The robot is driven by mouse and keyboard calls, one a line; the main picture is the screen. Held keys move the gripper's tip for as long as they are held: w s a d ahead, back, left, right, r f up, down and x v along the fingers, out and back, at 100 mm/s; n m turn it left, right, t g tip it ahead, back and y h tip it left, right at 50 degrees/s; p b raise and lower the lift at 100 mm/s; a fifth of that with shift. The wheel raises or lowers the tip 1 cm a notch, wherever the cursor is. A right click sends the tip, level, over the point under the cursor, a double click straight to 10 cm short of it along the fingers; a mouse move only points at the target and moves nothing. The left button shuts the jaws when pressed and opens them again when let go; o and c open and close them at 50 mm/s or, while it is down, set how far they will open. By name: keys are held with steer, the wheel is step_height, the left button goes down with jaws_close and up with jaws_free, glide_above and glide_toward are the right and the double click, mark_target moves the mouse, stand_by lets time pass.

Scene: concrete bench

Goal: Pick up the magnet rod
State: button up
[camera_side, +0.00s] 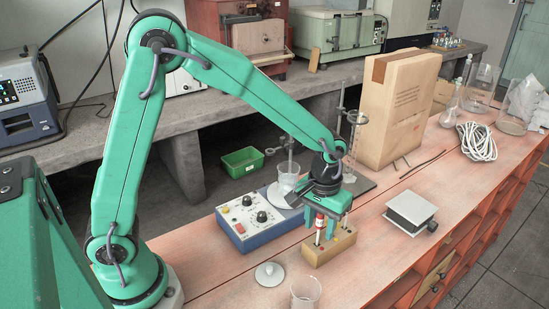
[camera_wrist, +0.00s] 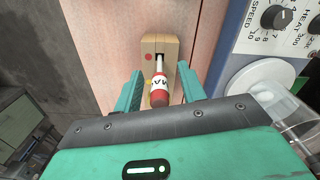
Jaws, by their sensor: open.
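The magnet rod (camera_wrist: 158,88), with a red and white lettered handle and a pale shaft, stands in a small wooden block (camera_wrist: 158,46). In the side view the rod's red and white top (camera_side: 319,222) shows above the wooden block (camera_side: 331,246), at the block's left part. My gripper (camera_wrist: 160,70) is open, with one finger on each side of the rod in the wrist view. In the side view my gripper (camera_side: 330,228) is just over the block, and its fingers partly hide the block's top. I cannot tell whether either finger touches the rod.
A round white lid (camera_side: 269,273) and a glass beaker (camera_side: 305,292) are in front. A small lab jack (camera_side: 411,211) stands to the right, with clear bench between.

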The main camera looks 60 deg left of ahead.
mark_target(321, 215)
steer(key=shift+f, duration=0.4)
jaws_close()
steer(key=shift+r, duration=0.2)
steer(key=shift+r, duration=0.55)
steer(key=r, duration=0.3)
steer(key=shift+s+d+r, duration=0.1)
steer(key=shift+s+d, duration=0.2)
steer(key=s+d+r, duration=0.6)
steer(key=s+d, duration=0.1)
steer(key=s, duration=0.1)
steer(key=shift+d+r, duration=0.2)
